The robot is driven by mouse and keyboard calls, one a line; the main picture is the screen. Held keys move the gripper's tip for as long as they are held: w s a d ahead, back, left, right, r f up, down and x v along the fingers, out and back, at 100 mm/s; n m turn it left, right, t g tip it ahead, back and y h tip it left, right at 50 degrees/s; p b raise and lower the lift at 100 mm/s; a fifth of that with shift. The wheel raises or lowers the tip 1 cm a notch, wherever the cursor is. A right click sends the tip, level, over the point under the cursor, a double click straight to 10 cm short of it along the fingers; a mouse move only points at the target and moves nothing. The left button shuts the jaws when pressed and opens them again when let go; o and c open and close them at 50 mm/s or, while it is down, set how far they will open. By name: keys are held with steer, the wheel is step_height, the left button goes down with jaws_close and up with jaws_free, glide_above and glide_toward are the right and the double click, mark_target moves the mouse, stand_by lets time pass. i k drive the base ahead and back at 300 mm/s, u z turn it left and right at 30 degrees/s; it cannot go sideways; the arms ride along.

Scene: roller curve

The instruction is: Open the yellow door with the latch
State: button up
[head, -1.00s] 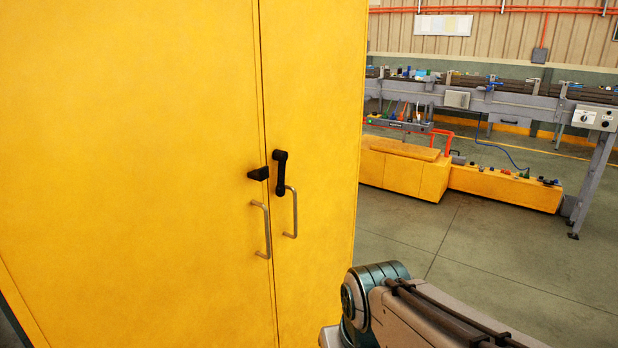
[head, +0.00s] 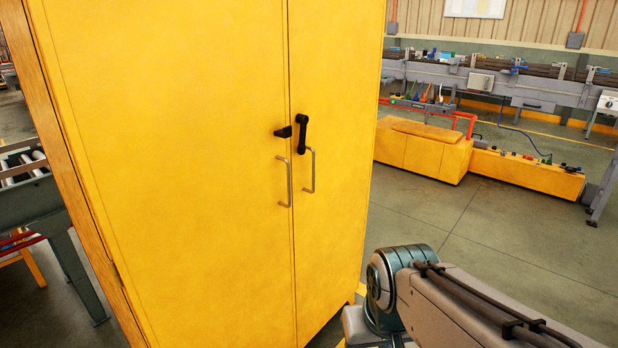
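A tall yellow cabinet stands close in front of me in the head view. It has a wide left door (head: 190,150) and a narrower right door (head: 335,90), and both look shut. A black latch handle (head: 301,133) sits upright on the right door near the seam. A small black catch (head: 283,132) sits beside it on the left door. Below them are two metal pull handles, one on the left door (head: 285,182) and one on the right door (head: 312,170). My arm shows at the lower right, apart from the cabinet. My gripper is out of the picture.
A grey roller conveyor frame (head: 45,190) stands left of the cabinet. At the right are a low yellow bench (head: 425,150) and a long grey conveyor line (head: 500,82) along the wall. The floor (head: 490,235) right of the cabinet is clear.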

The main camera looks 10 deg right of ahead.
mark_target(335, 53)
steer(key=z, duration=0.3)
steer(key=i, duration=0.95)
